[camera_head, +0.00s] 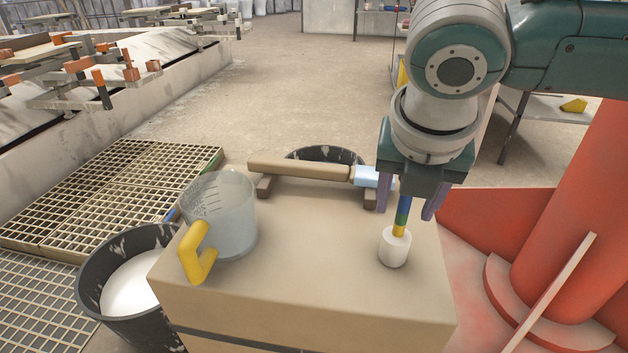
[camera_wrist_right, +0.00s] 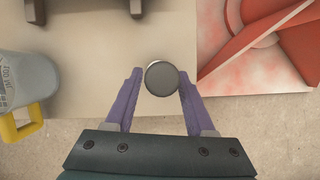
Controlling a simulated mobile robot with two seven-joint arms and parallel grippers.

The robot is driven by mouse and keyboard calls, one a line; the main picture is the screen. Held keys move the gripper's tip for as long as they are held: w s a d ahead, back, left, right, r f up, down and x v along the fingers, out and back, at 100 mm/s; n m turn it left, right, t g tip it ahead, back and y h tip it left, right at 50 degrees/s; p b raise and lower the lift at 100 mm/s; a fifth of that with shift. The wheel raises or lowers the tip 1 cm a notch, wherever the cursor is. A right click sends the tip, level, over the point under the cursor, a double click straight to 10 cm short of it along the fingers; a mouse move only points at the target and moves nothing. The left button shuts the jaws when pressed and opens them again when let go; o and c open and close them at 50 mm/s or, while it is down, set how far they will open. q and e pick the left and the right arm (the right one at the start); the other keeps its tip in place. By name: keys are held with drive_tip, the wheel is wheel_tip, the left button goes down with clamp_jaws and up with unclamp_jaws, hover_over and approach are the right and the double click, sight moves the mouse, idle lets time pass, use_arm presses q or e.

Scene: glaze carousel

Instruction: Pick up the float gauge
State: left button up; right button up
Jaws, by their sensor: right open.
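The float gauge stands upright on the tan box top, with a white cylindrical float (camera_head: 395,248) at the bottom and a stem (camera_head: 402,215) banded yellow, green and blue. Its upper end is hidden behind my right gripper in the head view. My right gripper (camera_head: 406,212) points down over it, open, with one purple finger on each side of the stem. In the right wrist view the gauge (camera_wrist_right: 161,78) shows end-on as a round grey disc between the fingertips; contact cannot be told. My left gripper is not in view.
A clear measuring jug (camera_head: 228,222) with a yellow handle stands left on the box (camera_head: 310,270). A wooden-handled tool (camera_head: 300,170) rests on a rack at the back. A black bucket of white liquid (camera_head: 130,285) stands left; a red structure (camera_head: 570,230) stands right.

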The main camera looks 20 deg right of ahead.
sight(402, 217)
drive_tip(key=b+x, duration=0.1)
drive_tip(key=x, duration=0.2)
drive_tip(key=shift+s+a, duration=0.1)
drive_tip(key=shift+r, duration=0.1)
drive_tip(key=shift+c, duration=0.2)
clamp_jaws()
idle(0.9)
